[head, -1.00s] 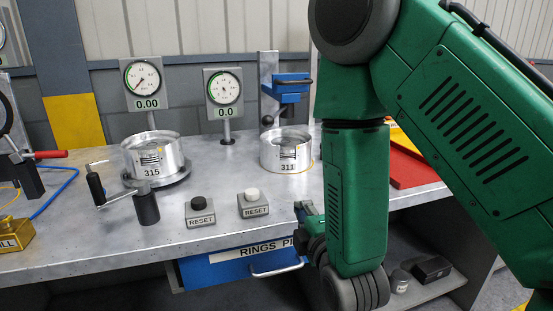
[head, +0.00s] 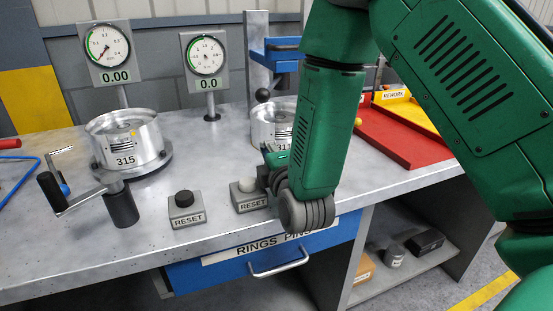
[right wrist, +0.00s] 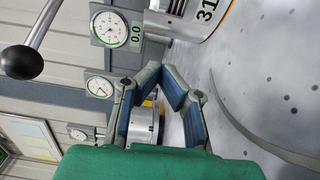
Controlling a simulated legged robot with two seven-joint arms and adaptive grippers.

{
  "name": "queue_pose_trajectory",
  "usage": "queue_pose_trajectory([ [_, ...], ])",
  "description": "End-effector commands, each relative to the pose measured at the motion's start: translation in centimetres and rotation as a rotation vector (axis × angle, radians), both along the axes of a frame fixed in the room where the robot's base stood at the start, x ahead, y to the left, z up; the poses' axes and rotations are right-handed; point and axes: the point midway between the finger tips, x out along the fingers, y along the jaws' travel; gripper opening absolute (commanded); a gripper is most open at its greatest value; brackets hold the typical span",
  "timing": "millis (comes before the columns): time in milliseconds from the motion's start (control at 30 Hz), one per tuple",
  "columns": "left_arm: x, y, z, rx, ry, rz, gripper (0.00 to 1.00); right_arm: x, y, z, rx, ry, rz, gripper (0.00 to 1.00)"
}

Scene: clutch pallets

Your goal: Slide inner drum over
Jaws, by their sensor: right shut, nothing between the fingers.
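Two silvery metal drums stand on the grey workbench (head: 225,135). The drum labelled 315 (head: 126,143) sits on a round base at the left in the head view. The drum labelled 311 (head: 262,125) is partly hidden behind my right arm. My right gripper (head: 268,160) is in front of drum 311, mostly hidden by its wrist. In the right wrist view the gripper's fingers (right wrist: 162,75) are shut and empty. Drum 311 (right wrist: 198,18) is at the top there, apart from the fingertips, and drum 315 (right wrist: 145,122) shows behind the fingers. My left gripper is out of view.
A crank handle (head: 62,188) stands before drum 315. Black (head: 184,199) and white (head: 246,185) reset buttons sit near the front edge. Two dial gauges (head: 108,47) (head: 204,55) stand behind. A ball-ended lever (right wrist: 22,60) is close at left in the wrist view. A red tray (head: 395,135) lies right.

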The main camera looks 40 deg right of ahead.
Motion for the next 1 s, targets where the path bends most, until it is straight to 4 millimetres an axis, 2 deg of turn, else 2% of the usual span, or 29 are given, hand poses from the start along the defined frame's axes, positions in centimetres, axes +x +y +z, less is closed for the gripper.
queue_pose_trajectory([
  [133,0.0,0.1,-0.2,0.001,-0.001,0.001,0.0,2.9,-1.1,-0.1,0.005,-0.004,-0.001,0.0],
  [300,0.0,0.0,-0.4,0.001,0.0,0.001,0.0,4.0,-3.6,-0.2,0.007,-0.002,-0.002,0.0],
  [467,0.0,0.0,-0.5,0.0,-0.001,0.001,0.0,4.4,-4.6,-0.2,0.005,0.001,0.0,0.0],
  [867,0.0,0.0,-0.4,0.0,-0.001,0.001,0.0,4.6,-4.7,-0.1,0.002,0.0,0.0,0.0],
  [1000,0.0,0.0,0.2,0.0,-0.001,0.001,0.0,5.2,-5.8,0.0,-0.001,0.0,0.0,0.0],
])
